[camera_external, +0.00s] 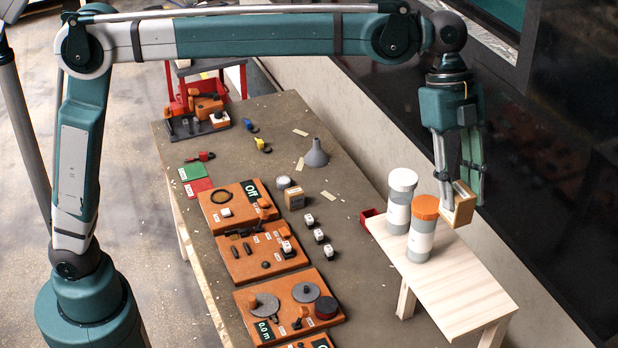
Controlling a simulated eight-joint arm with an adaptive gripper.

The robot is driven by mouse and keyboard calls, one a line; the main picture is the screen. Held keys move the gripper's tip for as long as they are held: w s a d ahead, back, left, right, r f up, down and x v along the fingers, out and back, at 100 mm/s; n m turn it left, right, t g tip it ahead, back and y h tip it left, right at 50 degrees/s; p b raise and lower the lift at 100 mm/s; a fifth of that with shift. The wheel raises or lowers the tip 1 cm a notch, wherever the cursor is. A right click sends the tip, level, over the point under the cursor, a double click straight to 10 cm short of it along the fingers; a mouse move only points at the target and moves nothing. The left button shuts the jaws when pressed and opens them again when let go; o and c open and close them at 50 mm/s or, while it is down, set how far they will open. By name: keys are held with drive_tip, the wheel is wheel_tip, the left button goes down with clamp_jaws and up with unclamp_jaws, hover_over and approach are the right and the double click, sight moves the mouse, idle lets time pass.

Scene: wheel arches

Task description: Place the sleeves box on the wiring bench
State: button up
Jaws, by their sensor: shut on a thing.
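My gripper (458,190) is at the right, pointing down, shut on a small tan box (461,212). This is likely the sleeves box, but no label on it can be read. The box is tilted and seems to be just above or beside the pale wooden bench (455,293), by the orange-lidded canister; I cannot tell whether they touch. Which surface is the wiring bench is not marked. The long brown table (345,285) stands left of the pale bench. A second small brown box (294,198) sits on it.
A white-lidded canister (398,202) and an orange-lidded canister (422,228) stand at the pale bench's far end. Its near end is clear. Orange panels (248,262), a grey funnel (315,155) and several white cubes occupy the brown table. A wall runs along the right.

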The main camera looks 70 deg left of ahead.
drive_tip(key=shift+r, duration=0.9)
drive_tip(key=w+a+n+t+b, duration=0.15)
drive_tip(key=w+a, duration=0.25)
drive_tip(key=a, duration=0.6)
drive_tip(key=w+a+n, duration=0.2)
drive_tip(key=w+a, duration=0.3)
drive_tip(key=a, duration=0.5)
drive_tip(key=w+a+n+b, duration=0.1)
drive_tip(key=w+a, duration=0.3)
drive_tip(key=a, duration=0.7)
drive_tip(key=a+n+t+y+b, duration=0.15)
drive_tip(key=a+n, duration=0.35)
drive_tip(key=a, duration=2.6)
drive_tip(key=s+a+n+t+y+b, duration=0.15)
drive_tip(key=s+a, duration=0.35)
drive_tip(key=a, duration=1)
drive_tip(key=s+a+n+b, duration=0.1)
drive_tip(key=s+a+n, duration=0.3)
drive_tip(key=a, duration=1.2)
drive_tip(key=s+a+n+y+b, duration=0.1)
drive_tip(key=s+a+n+b, duration=0.15)
drive_tip(key=s+a, duration=1.95)
wheel_tip(320, 180, down, 54)
drive_tip(key=w+a, duration=0.1)
drive_tip(key=w, duration=0.1)
drive_tip(key=shift+w+a, duration=0.25)
drive_tip(key=shift+n, duration=0.25)
